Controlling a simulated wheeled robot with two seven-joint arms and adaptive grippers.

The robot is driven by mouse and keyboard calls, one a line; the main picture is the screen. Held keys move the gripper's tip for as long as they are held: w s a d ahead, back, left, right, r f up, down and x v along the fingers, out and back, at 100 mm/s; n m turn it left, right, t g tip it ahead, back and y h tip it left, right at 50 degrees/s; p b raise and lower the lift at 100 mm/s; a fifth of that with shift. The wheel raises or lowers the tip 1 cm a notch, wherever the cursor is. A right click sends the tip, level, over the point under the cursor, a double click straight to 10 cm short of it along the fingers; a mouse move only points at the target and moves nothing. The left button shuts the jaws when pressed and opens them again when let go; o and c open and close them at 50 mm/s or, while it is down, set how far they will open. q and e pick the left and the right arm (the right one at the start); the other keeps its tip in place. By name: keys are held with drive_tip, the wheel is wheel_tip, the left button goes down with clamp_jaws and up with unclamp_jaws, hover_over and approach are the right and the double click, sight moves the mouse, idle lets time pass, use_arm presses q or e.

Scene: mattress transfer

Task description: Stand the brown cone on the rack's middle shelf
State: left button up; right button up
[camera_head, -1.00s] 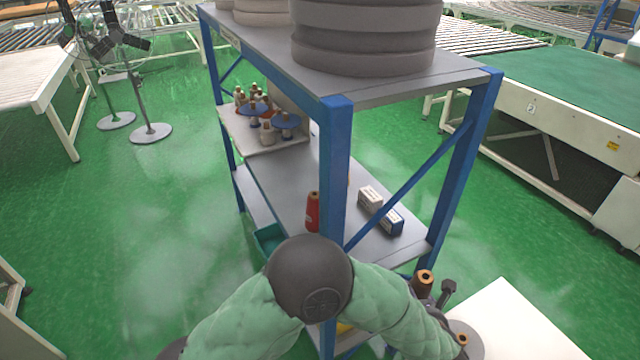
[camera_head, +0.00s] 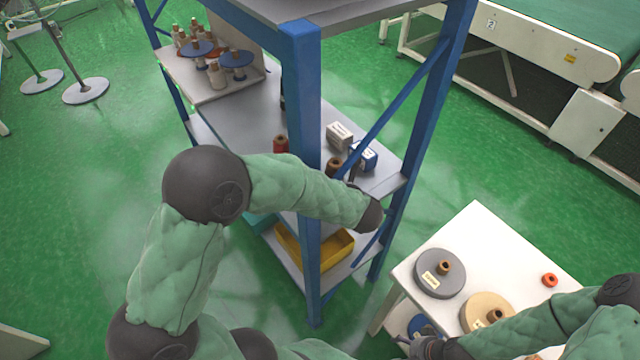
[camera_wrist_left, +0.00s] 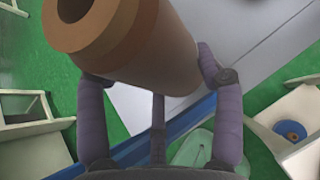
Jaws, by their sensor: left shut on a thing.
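The brown cone (camera_head: 333,167) is at the front edge of the rack's middle shelf (camera_head: 250,122), beside the blue front post. In the left wrist view the cone (camera_wrist_left: 140,45) fills the upper middle, tilted in the picture between the purple-grey fingers (camera_wrist_left: 158,95). I cannot tell whether its base touches the shelf. My right gripper (camera_head: 425,347) is low by the white table's near edge; its fingers are too unclear to read.
A red cone (camera_head: 280,144), a white box (camera_head: 339,136) and a blue-and-white box (camera_head: 363,157) stand on the middle shelf. A tray of spools (camera_head: 205,88) is at its far left. A yellow bin (camera_head: 300,250) sits below. The white table (camera_head: 470,235) holds discs with cones.

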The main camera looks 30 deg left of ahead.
use_arm(q)
drive_tip(key=a, duration=0.1)
drive_tip(key=w+a, duration=0.1)
drive_tip(key=a, duration=0.1)
drive_tip(key=w+a, duration=0.1)
drive_tip(key=a, duration=0.1)
wheel_tip(320, 180, down, 4)
drive_tip(key=shift+r+b, duration=0.2)
drive_tip(key=shift+b, duration=0.7)
drive_tip(key=o, duration=1.7)
drive_tip(key=shift+p+v, duration=1.55)
drive_tip(key=shift+v, duration=4.5)
